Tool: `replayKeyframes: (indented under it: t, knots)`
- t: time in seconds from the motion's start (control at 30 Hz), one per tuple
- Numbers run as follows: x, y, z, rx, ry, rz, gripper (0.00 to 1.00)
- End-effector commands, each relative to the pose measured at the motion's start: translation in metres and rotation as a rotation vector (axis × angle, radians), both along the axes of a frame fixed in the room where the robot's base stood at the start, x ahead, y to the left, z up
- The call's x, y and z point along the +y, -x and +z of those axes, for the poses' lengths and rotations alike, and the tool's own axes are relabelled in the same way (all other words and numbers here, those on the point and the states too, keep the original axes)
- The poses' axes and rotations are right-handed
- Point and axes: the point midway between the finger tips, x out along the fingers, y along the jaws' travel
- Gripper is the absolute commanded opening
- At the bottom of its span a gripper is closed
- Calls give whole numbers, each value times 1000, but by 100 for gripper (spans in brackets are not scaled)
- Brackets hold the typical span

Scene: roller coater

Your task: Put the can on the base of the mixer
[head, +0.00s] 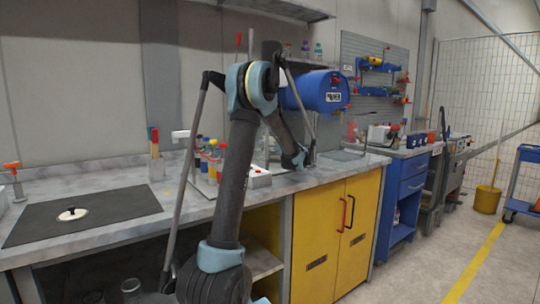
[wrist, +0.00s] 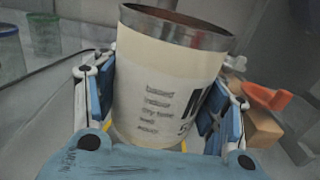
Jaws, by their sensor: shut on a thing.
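In the wrist view, my gripper (wrist: 160,105) is shut on the can (wrist: 150,85), one blue-padded finger on each side. The can has a cream label with dark print and a bare metal rim at its open top. It appears slightly tilted in that view. In the head view, a blue drum-shaped mixer head (head: 322,92) with a white label hangs above the counter behind my arm. A grey plate, apparently the mixer's base (head: 342,157), lies below it. My arm partly covers this area, and I cannot make out the gripper or can there.
The grey counter (head: 95,180) has a dark mat (head: 110,214) with a round lid (head: 71,214) at left. Several bottles (head: 210,158) stand near my arm. Yellow cabinet doors (head: 330,235) are below. An orange object (wrist: 268,98) and brown block (wrist: 262,130) are beside my gripper.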

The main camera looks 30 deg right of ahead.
Motion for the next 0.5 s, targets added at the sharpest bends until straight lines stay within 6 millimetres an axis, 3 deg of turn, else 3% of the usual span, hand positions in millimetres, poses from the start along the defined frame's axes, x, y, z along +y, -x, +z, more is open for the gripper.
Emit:
replayKeyframes:
  t: [0.23,0.5]
  knots:
    - [0,-2,-32,-1,0,1,21]
    - [1,-1,-35,-1,0,2,21]
